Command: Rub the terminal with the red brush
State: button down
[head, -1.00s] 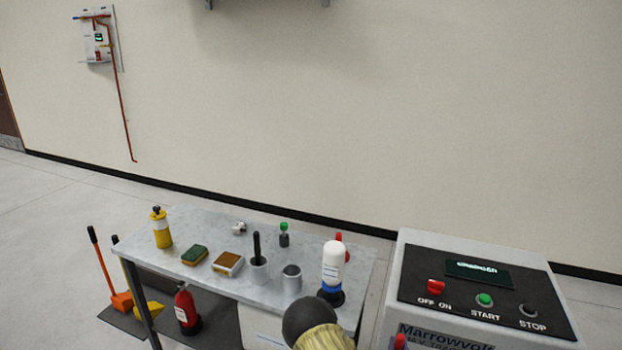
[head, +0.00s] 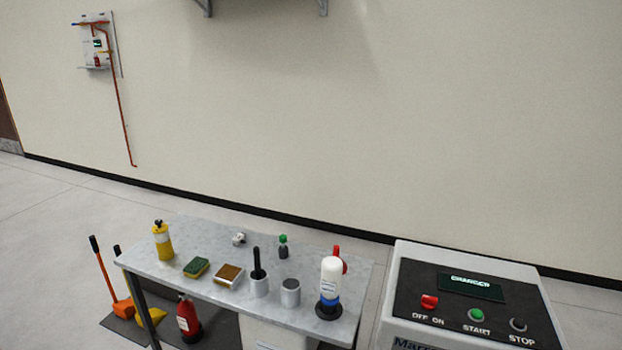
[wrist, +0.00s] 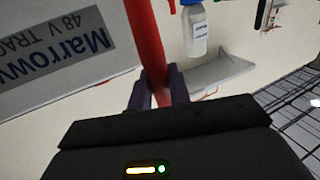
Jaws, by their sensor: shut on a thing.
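My gripper (wrist: 157,92) shows only in the wrist view and is shut on a red handle (wrist: 147,40). The handle runs from between the dark fingers up out of the top of the picture, so its far end and any bristles are out of view. I take it to be the red brush. No terminal can be made out for sure in either view.
A grey charger (head: 408,280) stands at the right, its label close by in the wrist view. The worktable (head: 205,236) holds a white bottle (head: 331,280), two cups, a sponge (head: 196,267) and other items. A panel (head: 99,45) hangs on the wall.

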jog(key=s+f, duration=0.4)
jog(key=f, duration=0.1)
jog(key=shift+s+f, duration=0.15)
jog(key=shift+f, duration=0.1)
jog(key=w+a+r+m+h+b, duration=0.25)
jog(key=w+r+b, duration=0.55)
jog(key=w, duration=0.4)
jog(key=w+d+r+h+b, duration=0.1)
jog(key=w+d+r+b, duration=0.1)
jog(key=r+b, duration=0.6)
notch_tip(320, 180, up, 4)
jog(key=shift+w+d+r, duration=0.25)
jog(key=shift+w, duration=0.25)
jog(key=shift+h, duration=0.25)
